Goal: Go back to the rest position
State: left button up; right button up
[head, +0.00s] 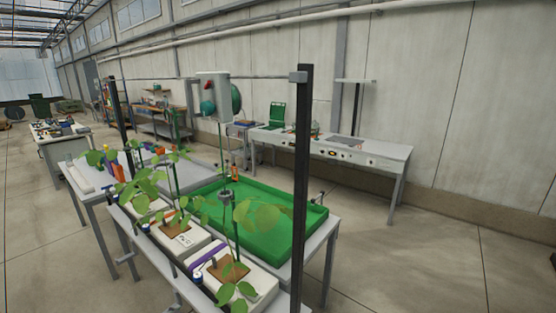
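Neither of my grippers and neither of my arms shows in the head view. In front of me is a bench with several leafy plants growing from white slabs (258,279) with brown blocks (228,268). A green tray (312,222) lies behind them on a grey table. A grey fitting (226,196) hangs on a thin vertical line among the plants, below a white box (212,95). Leaves hide parts of the slabs and the tray.
A dark upright post (302,180) stands close at the right of the bench, another post (121,125) at its far left. A long worktable (385,152) stands along the wall. The concrete floor (420,255) at the right is clear.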

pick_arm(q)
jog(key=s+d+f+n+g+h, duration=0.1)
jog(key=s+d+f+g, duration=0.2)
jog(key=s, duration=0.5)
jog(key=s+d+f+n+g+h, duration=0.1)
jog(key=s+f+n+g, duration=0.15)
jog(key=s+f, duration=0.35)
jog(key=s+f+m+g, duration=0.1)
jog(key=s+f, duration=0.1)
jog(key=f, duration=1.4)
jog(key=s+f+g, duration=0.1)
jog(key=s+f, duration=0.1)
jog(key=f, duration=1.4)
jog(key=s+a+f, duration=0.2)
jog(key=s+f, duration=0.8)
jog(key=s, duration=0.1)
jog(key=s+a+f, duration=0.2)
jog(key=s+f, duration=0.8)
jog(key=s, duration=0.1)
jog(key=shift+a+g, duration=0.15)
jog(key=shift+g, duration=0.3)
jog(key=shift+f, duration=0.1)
